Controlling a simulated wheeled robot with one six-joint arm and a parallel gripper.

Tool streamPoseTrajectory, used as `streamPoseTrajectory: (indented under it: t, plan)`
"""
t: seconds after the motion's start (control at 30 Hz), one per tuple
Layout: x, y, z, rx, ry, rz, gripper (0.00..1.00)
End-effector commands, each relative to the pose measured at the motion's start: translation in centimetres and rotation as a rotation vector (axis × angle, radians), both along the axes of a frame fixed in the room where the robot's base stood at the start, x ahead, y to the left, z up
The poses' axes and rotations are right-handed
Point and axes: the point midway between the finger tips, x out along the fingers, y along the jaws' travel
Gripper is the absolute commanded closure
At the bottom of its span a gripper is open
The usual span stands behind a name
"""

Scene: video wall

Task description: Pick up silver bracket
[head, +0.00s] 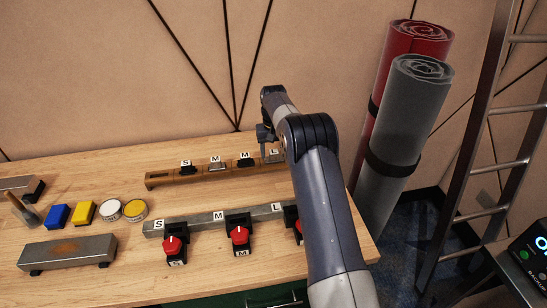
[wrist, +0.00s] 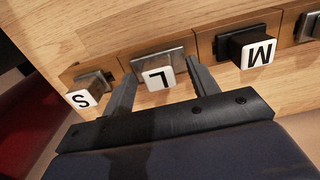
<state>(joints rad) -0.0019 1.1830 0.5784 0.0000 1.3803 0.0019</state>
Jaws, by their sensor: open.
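A silver bracket with a white L tag (wrist: 160,78) sits on the wooden rail. It also shows in the head view (head: 274,153), partly covered by my arm. My gripper (wrist: 160,80) is open, with one finger on each side of this L piece. I cannot tell whether the fingers touch it. Other silver pieces on the rail are one tagged S (wrist: 82,99) and one tagged M (head: 216,163). A black M piece (wrist: 250,48) stands beside the L piece. In the head view my gripper (head: 266,135) is above the rail's right part, its fingertips unclear.
A grey metal rail (head: 195,223) with red-knobbed clamps (head: 240,235) lies nearer the front. Blue and yellow blocks (head: 84,211), round tins (head: 110,210) and a metal bar (head: 70,250) are at left. Rolled mats (head: 405,130) and a ladder (head: 480,150) stand right of the table.

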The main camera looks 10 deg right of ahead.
Motion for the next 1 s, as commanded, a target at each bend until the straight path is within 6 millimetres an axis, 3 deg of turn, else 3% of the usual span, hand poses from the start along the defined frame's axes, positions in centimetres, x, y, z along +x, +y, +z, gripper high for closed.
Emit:
streamPoseTrajectory:
  t: [0.3, 1.0]
  plan:
    - [-0.03, 0.00, -0.81, 0.000, 0.000, 0.000, 0.44]
    - [0.01, 0.00, -0.68, 0.000, -0.001, 0.000, 1.00]
